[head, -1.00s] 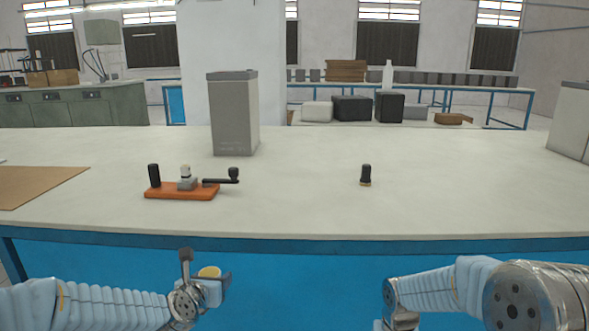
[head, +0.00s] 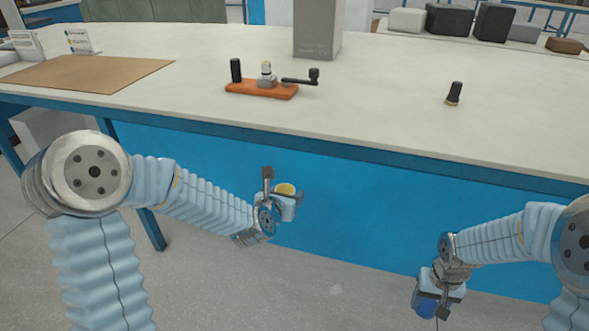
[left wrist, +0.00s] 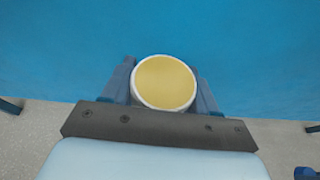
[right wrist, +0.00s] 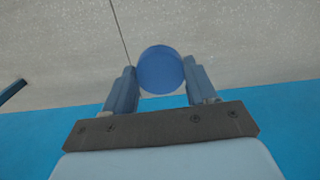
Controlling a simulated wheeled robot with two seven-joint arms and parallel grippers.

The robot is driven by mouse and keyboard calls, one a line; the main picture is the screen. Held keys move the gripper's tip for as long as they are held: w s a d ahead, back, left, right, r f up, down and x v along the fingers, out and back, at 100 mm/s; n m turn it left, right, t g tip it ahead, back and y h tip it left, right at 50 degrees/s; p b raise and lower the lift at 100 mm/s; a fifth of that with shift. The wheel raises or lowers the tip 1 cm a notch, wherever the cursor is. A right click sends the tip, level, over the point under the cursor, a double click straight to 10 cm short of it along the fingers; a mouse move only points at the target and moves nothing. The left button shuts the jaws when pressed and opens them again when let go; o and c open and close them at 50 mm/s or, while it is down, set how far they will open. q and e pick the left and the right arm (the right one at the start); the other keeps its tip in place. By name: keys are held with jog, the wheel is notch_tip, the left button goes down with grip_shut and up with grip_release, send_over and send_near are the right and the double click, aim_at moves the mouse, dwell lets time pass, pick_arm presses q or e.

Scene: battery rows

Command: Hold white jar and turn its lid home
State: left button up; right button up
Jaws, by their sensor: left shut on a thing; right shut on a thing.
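The white jar (head: 285,189) is in my left gripper (head: 287,200), in front of the table's near side and below its top. In the left wrist view the jar (left wrist: 164,82) shows a white rim around a yellow round top face, between the two fingers. The blue round lid (head: 425,308) is in my right gripper (head: 432,302), lower and to the right in the head view. In the right wrist view the lid (right wrist: 161,69) sits between the fingers, over the floor. Jar and lid are well apart. The jar's lower body is hidden.
The pale table (head: 370,110) carries an orange-based fixture (head: 262,89) with black handles, a small black-handled thing (head: 454,93), a grey box (head: 318,30) and a brown board (head: 85,72). The table's blue front (head: 350,200) is behind my grippers.

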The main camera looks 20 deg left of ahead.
pick_arm(q)
jog(key=s+d+f+m+g+h, duration=0.1)
jog(key=s+d+f+m+h, duration=0.2)
jog(key=d+f, duration=0.3)
jog(key=s+d+f+m+g+h, duration=0.2)
jog(key=s+d+f+m+h, duration=0.2)
jog(key=d+f, duration=0.3)
jog(key=shift+s+d+h, duration=0.2)
jog(key=shift+d+h, duration=0.2)
jog(key=shift+d, duration=0.15)
pick_arm(e)
jog(key=w+a+r+m, duration=0.2)
jog(key=a+r, duration=0.5)
jog(key=a, duration=0.6)
jog(key=w+a+r+m, duration=0.3)
jog(key=a+r, duration=0.4)
jog(key=a, duration=0.5)
jog(key=shift+a+r+m, duration=0.35)
jog(key=shift+m, duration=0.25)
jog(key=shift+f, duration=2.05)
